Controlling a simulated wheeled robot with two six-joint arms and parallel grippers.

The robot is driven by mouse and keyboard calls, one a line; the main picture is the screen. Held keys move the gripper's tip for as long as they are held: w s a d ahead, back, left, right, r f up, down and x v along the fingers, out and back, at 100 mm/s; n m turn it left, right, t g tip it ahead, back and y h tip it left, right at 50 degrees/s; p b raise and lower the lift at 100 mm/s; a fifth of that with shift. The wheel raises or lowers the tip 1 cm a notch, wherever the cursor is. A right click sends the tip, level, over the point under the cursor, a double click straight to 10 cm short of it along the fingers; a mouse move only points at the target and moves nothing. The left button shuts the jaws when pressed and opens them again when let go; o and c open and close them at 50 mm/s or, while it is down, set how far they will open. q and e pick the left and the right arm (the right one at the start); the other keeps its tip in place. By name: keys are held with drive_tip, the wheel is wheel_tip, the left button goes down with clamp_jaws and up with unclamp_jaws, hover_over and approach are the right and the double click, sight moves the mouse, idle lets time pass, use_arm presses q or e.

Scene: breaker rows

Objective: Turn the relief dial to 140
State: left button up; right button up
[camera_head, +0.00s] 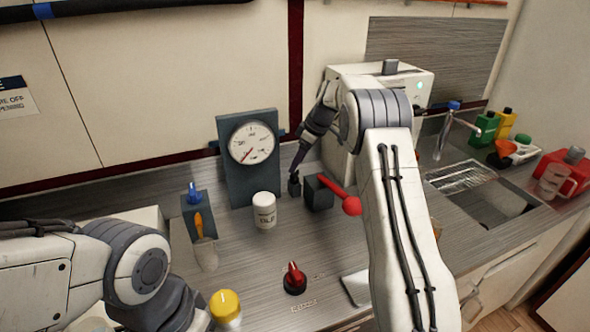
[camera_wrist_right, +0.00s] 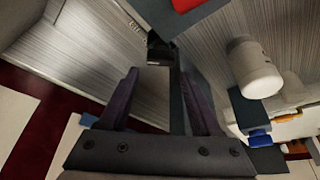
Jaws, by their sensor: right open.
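A round white gauge (camera_head: 251,142) with a red needle pointing to the lower left sits on a dark upright panel (camera_head: 238,188). Its numbers are too small to read. A small dark knob-like piece (camera_head: 294,186) stands right of the panel; it also shows beyond my fingertips in the wrist view (camera_wrist_right: 160,50). A red-topped dial (camera_head: 295,279) sits at the counter's front, with a small label below it. I cannot tell which is the relief dial. My right gripper (camera_head: 297,168) points down just above the small dark piece, open and empty (camera_wrist_right: 158,78). My left gripper is out of view.
A dark block with a red ball-ended lever (camera_head: 350,204) stands close right of my right gripper. A yellow-lidded jar (camera_head: 226,308) is in front. A white machine (camera_head: 340,80) stands behind.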

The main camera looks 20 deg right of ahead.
drive_tip(key=v, duration=0.6)
drive_tip(key=shift+r, duration=0.2)
